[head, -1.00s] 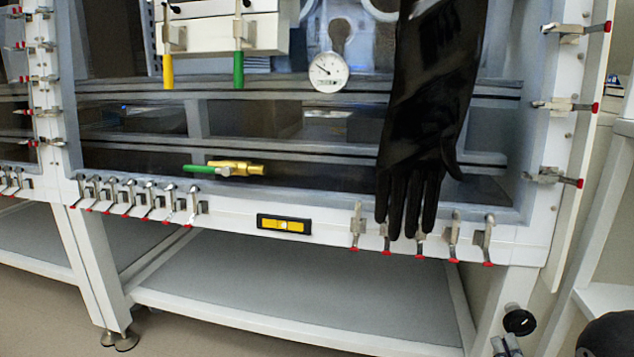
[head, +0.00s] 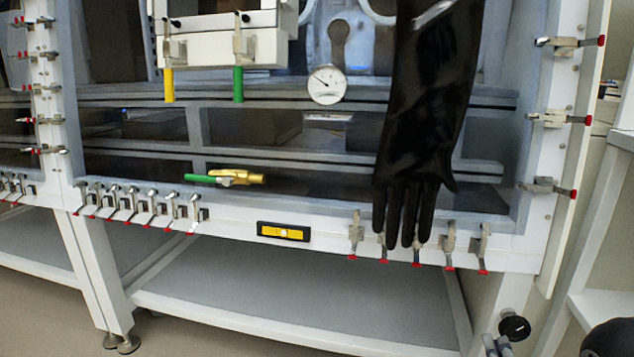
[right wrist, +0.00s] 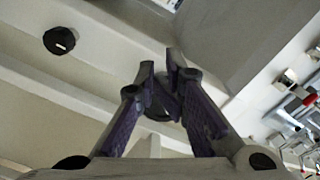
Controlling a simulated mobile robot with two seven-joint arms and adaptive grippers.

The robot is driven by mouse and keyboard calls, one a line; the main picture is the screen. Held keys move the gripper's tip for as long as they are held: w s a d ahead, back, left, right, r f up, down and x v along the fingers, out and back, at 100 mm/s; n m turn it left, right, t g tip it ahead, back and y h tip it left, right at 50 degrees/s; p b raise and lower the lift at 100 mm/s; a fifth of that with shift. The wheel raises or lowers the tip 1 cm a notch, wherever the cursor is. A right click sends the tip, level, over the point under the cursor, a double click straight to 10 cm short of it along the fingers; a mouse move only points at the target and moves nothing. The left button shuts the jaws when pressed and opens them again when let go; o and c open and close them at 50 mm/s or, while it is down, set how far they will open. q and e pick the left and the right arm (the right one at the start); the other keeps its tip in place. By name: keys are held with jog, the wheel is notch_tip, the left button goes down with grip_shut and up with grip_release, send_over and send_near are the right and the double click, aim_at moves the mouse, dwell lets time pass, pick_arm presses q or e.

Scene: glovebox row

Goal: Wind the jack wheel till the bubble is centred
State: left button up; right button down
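The jack wheel appears to be the round black knob (head: 515,327) at the lower right of the head view, below the glovebox corner. A black knob with a white mark (right wrist: 60,40) also shows at the upper left of the right wrist view. The spirit level (head: 283,231), black and yellow, lies on the front rail; its bubble is too small to judge. My right gripper (head: 497,346) is just below and left of the wheel, apparently apart from it. In the right wrist view its fingertips (right wrist: 160,65) have a narrow gap with nothing held. My left gripper is out of view.
A black glove (head: 425,120) hangs over the front rail. Several red-tipped clamps (head: 448,245) line the rail and frame. A white leg and a lower shelf (head: 290,290) stand beneath. A round gauge (head: 327,84) and a green-handled brass valve (head: 235,178) are higher up.

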jog(key=shift+w+a+r+t+p, duration=0.15)
jog(key=shift+w+a+r+p, duration=0.15)
jog(key=shift+r, duration=0.25)
jog(key=shift+w+a+r+t+p, duration=0.15)
jog(key=shift+r+p, duration=0.2)
jog(key=shift+r, duration=0.3)
jog(key=shift+s+d, duration=0.1)
jog(key=shift+s, duration=0.05)
